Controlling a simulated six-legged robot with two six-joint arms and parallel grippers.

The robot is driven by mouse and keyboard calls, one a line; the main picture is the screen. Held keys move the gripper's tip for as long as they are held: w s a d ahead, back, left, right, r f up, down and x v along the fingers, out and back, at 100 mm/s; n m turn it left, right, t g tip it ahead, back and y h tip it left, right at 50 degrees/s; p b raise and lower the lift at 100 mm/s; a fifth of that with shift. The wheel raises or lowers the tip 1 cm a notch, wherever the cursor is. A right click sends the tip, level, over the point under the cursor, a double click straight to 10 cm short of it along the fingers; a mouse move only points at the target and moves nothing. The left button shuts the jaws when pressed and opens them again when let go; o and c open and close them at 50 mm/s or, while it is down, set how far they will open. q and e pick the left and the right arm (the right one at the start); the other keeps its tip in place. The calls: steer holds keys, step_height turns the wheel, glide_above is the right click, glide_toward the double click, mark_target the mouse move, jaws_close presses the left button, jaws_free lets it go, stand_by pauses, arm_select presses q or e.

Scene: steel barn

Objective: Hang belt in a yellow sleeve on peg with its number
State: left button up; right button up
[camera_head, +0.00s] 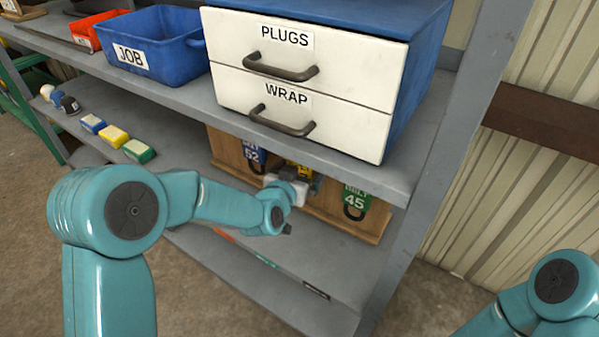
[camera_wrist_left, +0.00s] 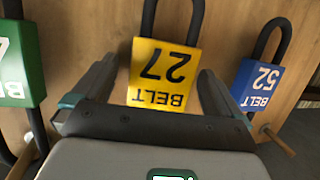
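A belt in a yellow sleeve marked BELT 27 (camera_wrist_left: 162,75) shows upside down in the left wrist view, its black loop against a wooden board (camera_wrist_left: 225,25). In the head view the yellow sleeve (camera_head: 299,169) is mostly hidden behind my left gripper (camera_head: 300,180). The fingers of my left gripper (camera_wrist_left: 160,88) stand on either side of the sleeve, with a narrow gap visible at the left finger. Belts in a green sleeve marked 45 (camera_head: 355,199) and a blue sleeve marked 52 (camera_head: 253,153) hang on either side. My right gripper is out of view.
A wooden peg (camera_wrist_left: 277,140) sticks out near the blue belt. The board stands on a grey shelf under an upper shelf (camera_head: 345,167) with a PLUGS and WRAP drawer unit (camera_head: 308,85). A blue JOB bin (camera_head: 165,45) and small coloured blocks (camera_head: 117,137) are at the left.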

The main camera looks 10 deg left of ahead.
arm_select(q)
steer(key=shift+s, duration=0.1)
steer(key=v, duration=1.6)
steer(key=s+a+f+g, duration=0.1)
steer(key=s+f+g, duration=0.15)
steer(key=f, duration=0.65)
steer(key=s+f+g, duration=0.1)
steer(key=f+g, duration=0.2)
steer(key=f, duration=0.6)
steer(key=s+d+f+n+g+h, duration=0.3)
steer(key=s+f+g, duration=0.5)
steer(key=s+f, duration=0.7)
step_height(320, 180, up, 16)
steer(key=s+d+y+p, duration=0.1)
steer(key=p, duration=1.4)
steer(key=shift+s+d+f+n+p, duration=0.2)
steer(key=shift+s+n+p, duration=0.05)
steer(key=shift+n+p, duration=0.15)
steer(key=shift+g, duration=0.25)
